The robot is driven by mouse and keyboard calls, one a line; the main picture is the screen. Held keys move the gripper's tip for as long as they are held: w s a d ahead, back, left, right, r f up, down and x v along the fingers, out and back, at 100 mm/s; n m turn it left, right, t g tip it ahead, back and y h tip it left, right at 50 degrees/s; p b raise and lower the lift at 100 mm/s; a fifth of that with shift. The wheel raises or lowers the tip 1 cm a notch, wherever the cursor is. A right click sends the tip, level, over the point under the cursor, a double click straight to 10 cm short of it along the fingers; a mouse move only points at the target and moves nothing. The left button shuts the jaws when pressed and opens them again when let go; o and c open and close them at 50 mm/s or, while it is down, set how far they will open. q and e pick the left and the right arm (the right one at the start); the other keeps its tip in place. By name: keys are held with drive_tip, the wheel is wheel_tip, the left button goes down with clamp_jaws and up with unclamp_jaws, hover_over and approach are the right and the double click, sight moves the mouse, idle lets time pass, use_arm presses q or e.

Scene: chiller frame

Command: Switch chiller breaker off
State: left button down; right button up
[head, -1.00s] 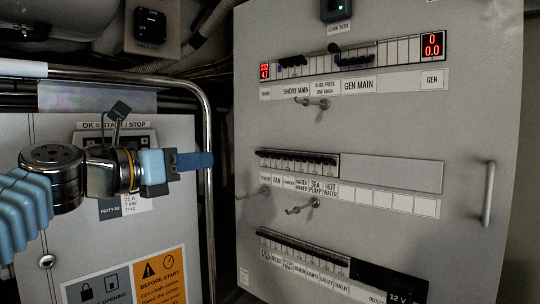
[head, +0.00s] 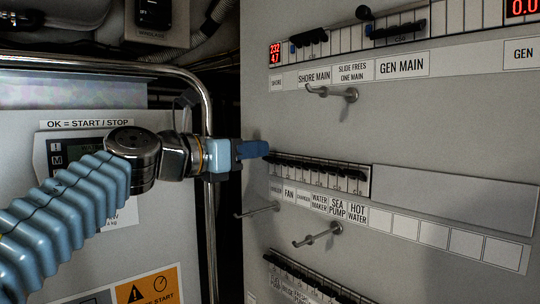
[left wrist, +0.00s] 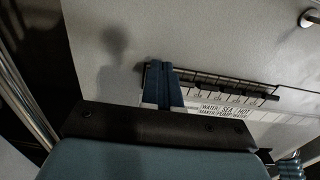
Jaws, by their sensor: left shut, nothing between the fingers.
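The breaker row (head: 320,175) in the middle of the grey panel has several black levers. The small label under its left end is too blurred to read surely; FAN comes after it. My left gripper (head: 266,149) is shut and empty, its blue fingertips at the upper left end of this row. In the left wrist view the shut fingers (left wrist: 160,68) cover the left end of the breaker row (left wrist: 222,86), hiding the leftmost lever. I cannot tell whether they touch it. My right gripper is not in view.
Metal hooks (head: 318,236) stick out from the panel below the row, and another hook (head: 332,93) above it. An upper breaker row (head: 345,38) has red displays. A bent metal rail (head: 208,110) stands beside my left wrist.

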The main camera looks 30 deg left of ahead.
use_arm(q)
drive_tip(key=shift+x, duration=0.75)
drive_tip(key=shift+f, duration=0.2)
drive_tip(key=shift+f+b, duration=0.6)
drive_tip(key=shift+f, duration=0.15)
drive_tip(key=v, duration=0.6)
drive_tip(key=shift+r, duration=0.3)
